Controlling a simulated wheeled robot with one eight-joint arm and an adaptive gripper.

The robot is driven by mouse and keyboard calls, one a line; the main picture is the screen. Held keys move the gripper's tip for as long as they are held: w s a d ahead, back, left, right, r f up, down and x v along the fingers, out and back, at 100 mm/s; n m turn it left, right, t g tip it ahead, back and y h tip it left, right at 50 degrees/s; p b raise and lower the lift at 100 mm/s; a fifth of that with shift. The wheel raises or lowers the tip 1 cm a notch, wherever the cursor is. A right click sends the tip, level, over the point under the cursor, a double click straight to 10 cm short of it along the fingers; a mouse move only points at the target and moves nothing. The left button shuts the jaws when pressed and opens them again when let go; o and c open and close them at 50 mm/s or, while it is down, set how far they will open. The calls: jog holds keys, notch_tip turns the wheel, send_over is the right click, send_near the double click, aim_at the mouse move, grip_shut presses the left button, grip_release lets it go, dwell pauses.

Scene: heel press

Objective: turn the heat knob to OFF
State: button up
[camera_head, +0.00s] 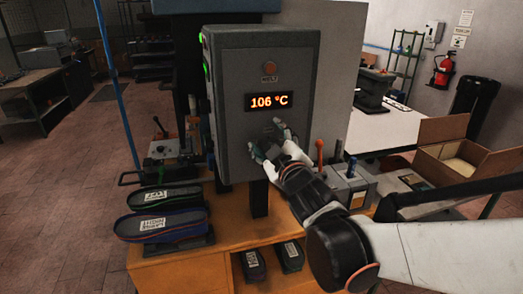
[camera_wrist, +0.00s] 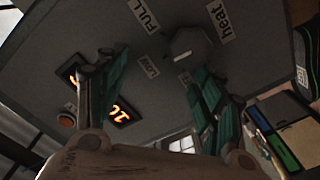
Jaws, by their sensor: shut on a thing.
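The grey control box (camera_head: 240,105) stands on the wooden bench, its orange display (camera_head: 269,102) reading 106 °C. My gripper (camera_head: 266,138) is at the lower front of the box and largely hides the heat knob there. In the wrist view the grey many-sided heat knob (camera_wrist: 190,45) shows beyond the fingertips, near the labels FULL (camera_wrist: 146,14), LOW (camera_wrist: 148,65) and heat (camera_wrist: 223,20). A pale mark shows on its edge. I see no OFF label. My gripper also shows in the wrist view (camera_wrist: 150,75), its teal-padded fingers spread around the knob; exact contact is hard to see.
A round orange MELT lamp (camera_head: 270,68) sits above the display. Shoe-shaped pieces (camera_head: 160,222) lie at the bench's left. A grey box with a red-knobbed lever (camera_head: 319,155) stands close right of my gripper. An open carton (camera_head: 465,155) is farther right.

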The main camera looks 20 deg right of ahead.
jog(key=s+p, duration=0.4)
jog(key=s, duration=1)
jog(key=shift+d+f+p, duration=0.15)
jog(key=shift+d+p, duration=0.15)
jog(key=shift+d, duration=0.1)
dwell(0.4)
